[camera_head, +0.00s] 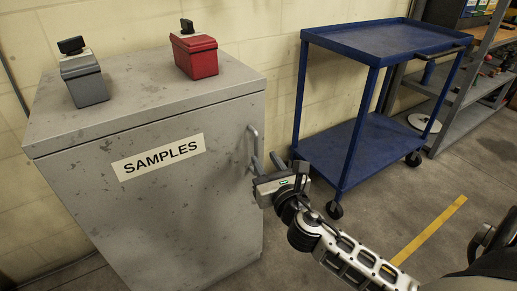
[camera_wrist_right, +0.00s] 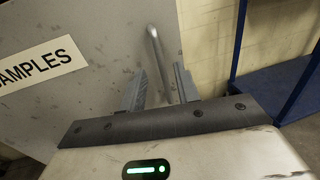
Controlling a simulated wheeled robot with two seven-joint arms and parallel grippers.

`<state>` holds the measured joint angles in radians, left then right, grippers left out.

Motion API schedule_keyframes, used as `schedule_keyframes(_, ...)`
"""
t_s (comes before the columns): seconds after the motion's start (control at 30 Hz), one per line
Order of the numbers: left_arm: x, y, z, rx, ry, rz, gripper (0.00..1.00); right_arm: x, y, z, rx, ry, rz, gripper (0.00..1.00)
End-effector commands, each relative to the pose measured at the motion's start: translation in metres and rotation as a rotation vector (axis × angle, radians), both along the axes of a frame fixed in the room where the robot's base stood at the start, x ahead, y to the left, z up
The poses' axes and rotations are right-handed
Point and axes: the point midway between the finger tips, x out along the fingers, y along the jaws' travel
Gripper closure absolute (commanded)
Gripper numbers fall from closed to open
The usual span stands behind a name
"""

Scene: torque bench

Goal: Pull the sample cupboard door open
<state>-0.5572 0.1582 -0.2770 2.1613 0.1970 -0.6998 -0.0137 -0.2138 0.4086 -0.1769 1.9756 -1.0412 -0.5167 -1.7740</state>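The grey sample cupboard (camera_head: 185,215) stands at the left with a "SAMPLES" label (camera_head: 158,157) on its door. The door looks closed. Its upright bar handle (camera_head: 254,146) is near the door's right edge and also shows in the right wrist view (camera_wrist_right: 154,45). My right gripper (camera_head: 263,162) is at the handle, with its fingers pointing to the door. In the right wrist view its two fingers (camera_wrist_right: 160,82) are apart, and the handle lies between them in the picture. I cannot tell whether they touch it. My left gripper is not in view.
A grey box (camera_head: 84,82) and a red box (camera_head: 197,58) stand on the cupboard top. A blue cart (camera_head: 375,42) on casters stands right of the cupboard, close to my right gripper.

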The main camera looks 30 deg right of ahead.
Motion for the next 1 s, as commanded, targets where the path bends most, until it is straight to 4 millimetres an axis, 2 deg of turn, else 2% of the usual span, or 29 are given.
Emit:
schedule_keyframes(0.1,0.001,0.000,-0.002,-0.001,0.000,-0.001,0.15,0.023,-0.005,0.000,-0.001,-0.003,-0.001,0.68)
schedule_keyframes(0.3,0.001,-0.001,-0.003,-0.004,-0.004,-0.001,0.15,0.046,-0.009,0.000,0.001,-0.001,0.000,0.68)
schedule_keyframes(0.7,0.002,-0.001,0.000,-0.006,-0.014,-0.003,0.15,0.053,-0.010,-0.001,0.001,0.001,0.001,0.68)
schedule_keyframes(0.8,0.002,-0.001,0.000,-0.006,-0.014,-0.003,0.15,0.052,-0.010,-0.001,0.002,0.001,0.001,0.96)
schedule_keyframes(0.83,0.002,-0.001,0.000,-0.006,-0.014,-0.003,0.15,0.052,-0.010,-0.001,0.002,0.001,0.001,1.00)
schedule_keyframes(1.0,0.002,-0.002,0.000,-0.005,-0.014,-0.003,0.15,0.052,-0.010,-0.001,0.002,0.001,0.000,1.00)
